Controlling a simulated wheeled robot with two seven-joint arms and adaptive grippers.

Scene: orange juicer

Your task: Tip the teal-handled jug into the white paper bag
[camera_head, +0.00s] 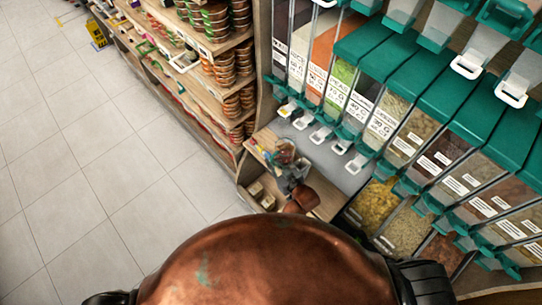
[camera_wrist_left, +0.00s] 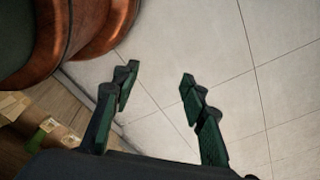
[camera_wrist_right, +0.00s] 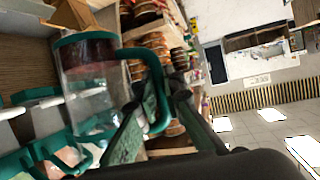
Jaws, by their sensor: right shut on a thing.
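The jug (camera_wrist_right: 90,85) is clear, with teal bands at both ends, a teal handle (camera_wrist_right: 155,75) and dark reddish-brown contents gathered at the end near the top of the right wrist picture. My right gripper (camera_wrist_right: 153,108) is shut on the handle. In the head view my right gripper (camera_head: 291,180) is small, beside a low wooden shelf, with the jug (camera_head: 284,152) just beyond it. My left gripper (camera_wrist_left: 160,82) is open and empty above the floor. I cannot make out the white paper bag with certainty in any view.
Teal-lidded bulk dispensers (camera_head: 410,75) fill the right side. A wooden shelf rack (camera_head: 235,42) with stacked jars stands left of them. Small pale boxes (camera_head: 257,190) sit in the low shelf.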

